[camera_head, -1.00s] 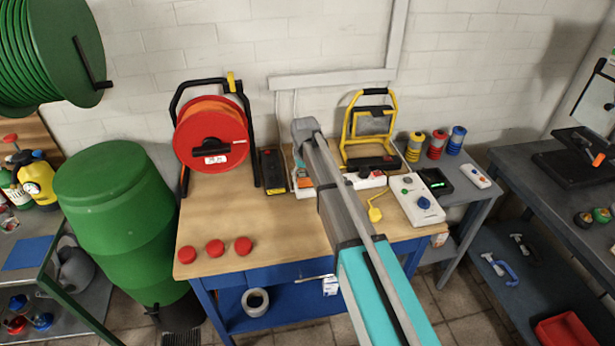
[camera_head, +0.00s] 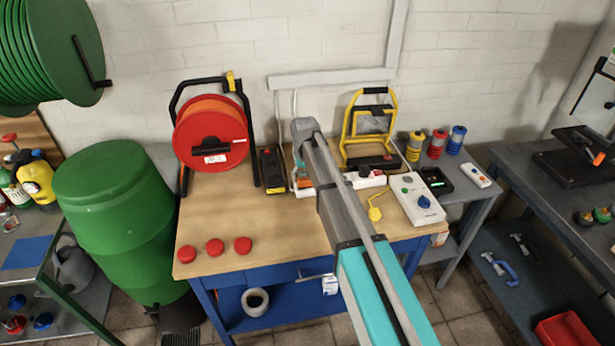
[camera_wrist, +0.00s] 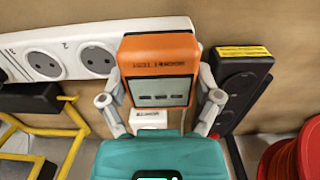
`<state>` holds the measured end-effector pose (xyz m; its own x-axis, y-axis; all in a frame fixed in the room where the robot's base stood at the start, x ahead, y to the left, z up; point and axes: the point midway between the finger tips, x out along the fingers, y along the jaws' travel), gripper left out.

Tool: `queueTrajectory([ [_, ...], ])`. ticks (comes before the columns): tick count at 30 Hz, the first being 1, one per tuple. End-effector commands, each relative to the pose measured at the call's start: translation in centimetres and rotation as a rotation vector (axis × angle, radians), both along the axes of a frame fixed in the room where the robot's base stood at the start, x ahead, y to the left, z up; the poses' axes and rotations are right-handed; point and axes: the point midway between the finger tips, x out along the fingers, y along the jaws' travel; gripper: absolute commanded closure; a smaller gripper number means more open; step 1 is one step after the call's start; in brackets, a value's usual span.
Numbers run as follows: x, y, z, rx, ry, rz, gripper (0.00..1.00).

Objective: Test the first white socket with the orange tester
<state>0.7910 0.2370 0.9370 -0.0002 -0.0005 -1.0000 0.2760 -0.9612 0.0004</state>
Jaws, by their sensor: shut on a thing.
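The orange tester (camera_wrist: 157,45) has a grey screen and is held between the two fingers of my gripper (camera_wrist: 161,88) in the wrist view. The white socket strip (camera_wrist: 20,45) lies behind it, with sockets numbered 3 and 2 showing to the left. The tester covers the strip's right part, where the first socket is hidden. I cannot tell whether the tester touches the strip. In the head view, my arm hides much of the strip (camera_head: 367,180), and a bit of the orange tester (camera_head: 303,184) shows left of the arm.
A black box with a yellow label (camera_wrist: 242,80) stands close right of the tester. The yellow lamp frame (camera_wrist: 72,140) is at lower left. In the head view, a red cable reel (camera_head: 210,140) stands left and a grey control box (camera_head: 417,200) right.

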Motion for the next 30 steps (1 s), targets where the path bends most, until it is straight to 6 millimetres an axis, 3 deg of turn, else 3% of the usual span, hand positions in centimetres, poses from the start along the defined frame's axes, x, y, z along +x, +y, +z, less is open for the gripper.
queueTrajectory([
  [17,-0.01,0.04,-0.89,0.000,0.000,0.001,0.60],
  [18,-0.01,0.04,-0.82,0.000,0.000,0.001,0.13],
  [20,-0.01,0.05,-0.80,0.000,0.000,0.001,0.01],
  [30,-0.02,0.06,-0.80,0.000,0.000,0.001,0.00],
])
